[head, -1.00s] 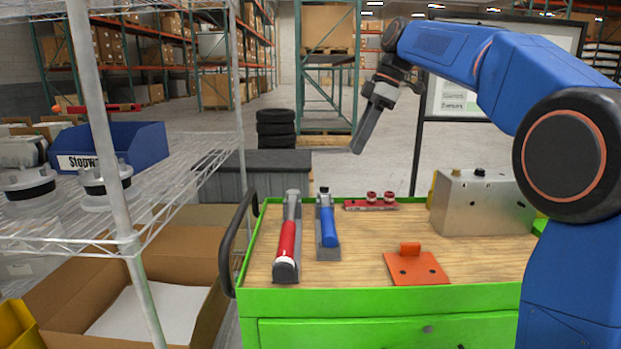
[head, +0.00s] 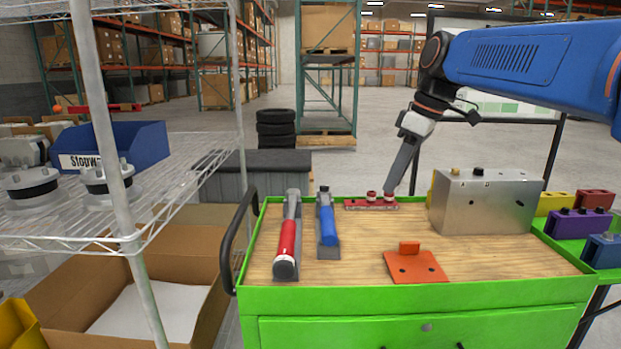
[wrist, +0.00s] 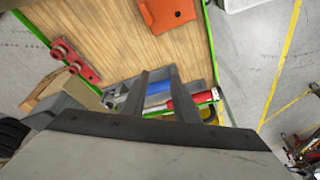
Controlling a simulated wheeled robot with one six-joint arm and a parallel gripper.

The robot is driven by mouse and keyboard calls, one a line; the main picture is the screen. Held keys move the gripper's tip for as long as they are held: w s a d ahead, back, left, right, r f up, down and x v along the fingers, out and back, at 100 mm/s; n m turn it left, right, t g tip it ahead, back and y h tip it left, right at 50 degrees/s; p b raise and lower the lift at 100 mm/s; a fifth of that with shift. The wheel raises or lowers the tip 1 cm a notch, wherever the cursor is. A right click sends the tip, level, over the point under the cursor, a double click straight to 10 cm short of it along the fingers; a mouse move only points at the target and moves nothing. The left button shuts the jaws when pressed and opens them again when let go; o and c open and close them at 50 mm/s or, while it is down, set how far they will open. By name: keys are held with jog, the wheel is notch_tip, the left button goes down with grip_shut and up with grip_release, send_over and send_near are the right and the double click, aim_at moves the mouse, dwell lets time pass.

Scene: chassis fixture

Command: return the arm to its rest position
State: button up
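My arm reaches in from the right in the head view. My gripper (head: 389,188) points down and to the left, its tip overlapping the back edge of the green cart by the red part with two knobs. In the wrist view my gripper (wrist: 159,71) shows two dark fingers standing apart, with nothing held between them. Whether the tip is above or behind the red part cannot be told from the head view.
The cart (head: 420,297) carries a red-handled tool (head: 286,240), a blue-handled tool (head: 327,224), the red part (head: 371,204), an orange plate (head: 415,267) and a metal box (head: 485,203). Coloured blocks (head: 580,222) sit at right. A wire shelf (head: 190,170) stands left.

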jog(key=s+d+f+m+t+h, duration=0.1)
jog(key=s+d+f+m, duration=0.2)
jog(key=s+f, duration=0.5)
jog(key=s+d+f+m+t+h, duration=0.1)
jog(key=s+d+f+m, duration=0.3)
jog(key=s+f, duration=0.4)
jog(key=s+d+f+m+t+h, duration=0.1)
jog(key=s+d+f+m, duration=0.2)
jog(key=s+f, duration=0.6)
jog(key=shift+s+d+m, duration=0.2)
jog(key=shift+s+m, duration=0.2)
jog(key=shift+m, duration=0.4)
